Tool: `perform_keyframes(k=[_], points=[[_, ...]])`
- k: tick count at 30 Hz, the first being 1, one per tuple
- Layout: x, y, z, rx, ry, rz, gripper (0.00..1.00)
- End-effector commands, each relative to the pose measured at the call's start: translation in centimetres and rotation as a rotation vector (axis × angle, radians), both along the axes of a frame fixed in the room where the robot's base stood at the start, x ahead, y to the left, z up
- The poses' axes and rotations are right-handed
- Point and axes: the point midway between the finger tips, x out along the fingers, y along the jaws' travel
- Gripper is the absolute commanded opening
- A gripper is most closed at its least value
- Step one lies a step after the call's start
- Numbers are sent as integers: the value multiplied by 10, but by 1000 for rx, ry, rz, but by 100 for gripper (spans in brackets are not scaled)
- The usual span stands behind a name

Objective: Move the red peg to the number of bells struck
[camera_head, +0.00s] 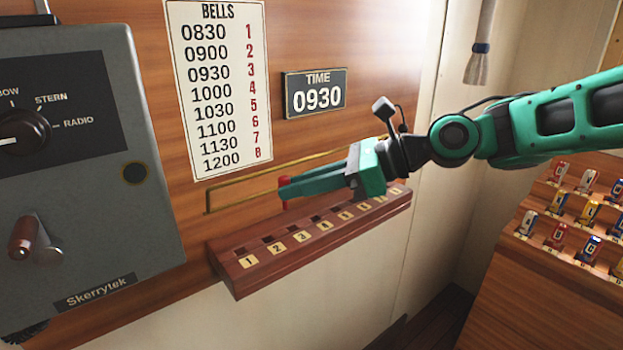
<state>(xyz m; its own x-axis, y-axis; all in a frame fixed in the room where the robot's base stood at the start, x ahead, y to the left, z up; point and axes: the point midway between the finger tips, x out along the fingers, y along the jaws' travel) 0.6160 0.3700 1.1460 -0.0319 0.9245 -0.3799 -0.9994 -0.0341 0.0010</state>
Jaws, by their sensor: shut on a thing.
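My gripper (284,189) is shut on the red peg (285,206), whose ends show just above and below the green fingers. The peg is about upright and appears to be above the wooden peg rail (236,279), near its left part; the exact gap is hard to judge. The rail has a row of dark square holes with yellow number tags starting at 1 on the left; my gripper partly covers the right end. The TIME plate (317,93) reads 0930. The BELLS chart (217,90) lists 0930 beside a red 3.
A grey Skerrytek box (90,190) with a dial and a lever stands at the left. A brass-coloured frame (225,197) is on the wall behind my gripper. A wooden rack (545,285) of coloured lettered pieces is at the right.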

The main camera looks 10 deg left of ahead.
Motion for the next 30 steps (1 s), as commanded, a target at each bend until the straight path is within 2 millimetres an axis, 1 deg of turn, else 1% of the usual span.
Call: perform_keyframes(k=[4,9,24,30], points=[[6,-9,-10,-1,3,-15,0],[8,-13,-23,-1,3,-23,0],[9,-15,-60,-1,2,-25,0],[9,-15,-69,-1,2,-25,0]])
